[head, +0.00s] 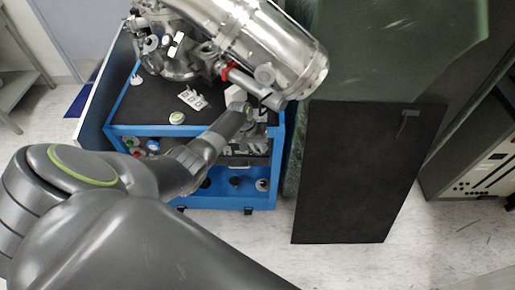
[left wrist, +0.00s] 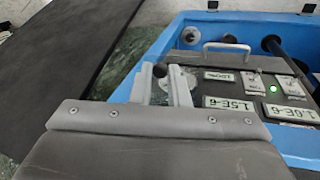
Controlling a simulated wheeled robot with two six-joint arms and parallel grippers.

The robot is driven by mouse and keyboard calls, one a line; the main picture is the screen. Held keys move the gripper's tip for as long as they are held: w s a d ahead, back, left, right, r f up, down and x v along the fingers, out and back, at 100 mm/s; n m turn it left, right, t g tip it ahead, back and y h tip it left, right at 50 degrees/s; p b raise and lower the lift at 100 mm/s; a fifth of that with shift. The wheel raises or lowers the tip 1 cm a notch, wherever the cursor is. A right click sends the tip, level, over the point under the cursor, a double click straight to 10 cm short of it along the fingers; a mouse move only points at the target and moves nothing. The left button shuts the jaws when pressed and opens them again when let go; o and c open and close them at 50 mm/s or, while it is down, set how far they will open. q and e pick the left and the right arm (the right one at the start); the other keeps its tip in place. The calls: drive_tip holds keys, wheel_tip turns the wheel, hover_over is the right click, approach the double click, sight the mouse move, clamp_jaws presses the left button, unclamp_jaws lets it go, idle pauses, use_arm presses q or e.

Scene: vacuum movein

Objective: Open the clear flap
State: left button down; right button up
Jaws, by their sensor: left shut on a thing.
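My left gripper (head: 250,124) is at the front right of the blue cart, below the shiny metal chamber. In the left wrist view its two pale fingers (left wrist: 165,88) are shut on a small part (left wrist: 160,70) with a dark round end. I cannot tell whether this part belongs to the clear flap. I cannot make out the flap's outline in either view; the arm and hand hide part of the cart front. My right gripper is not in view.
The blue cart (head: 210,201) carries the metal chamber (head: 265,45). Its instrument panel has a bar handle (left wrist: 226,46) close by the fingers. A black board (head: 350,170) stands right of the cart, before a green sheet (head: 400,60). The floor in front is clear.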

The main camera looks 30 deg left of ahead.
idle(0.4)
use_arm(q)
drive_tip(key=c, duration=1.7)
unclamp_jaws()
drive_tip(key=shift+w, duration=0.1)
drive_tip(key=shift+r, duration=0.1)
drive_tip(key=v, duration=1.7)
drive_tip(key=shift+r+p, duration=0.1)
drive_tip(key=shift+p, duration=0.25)
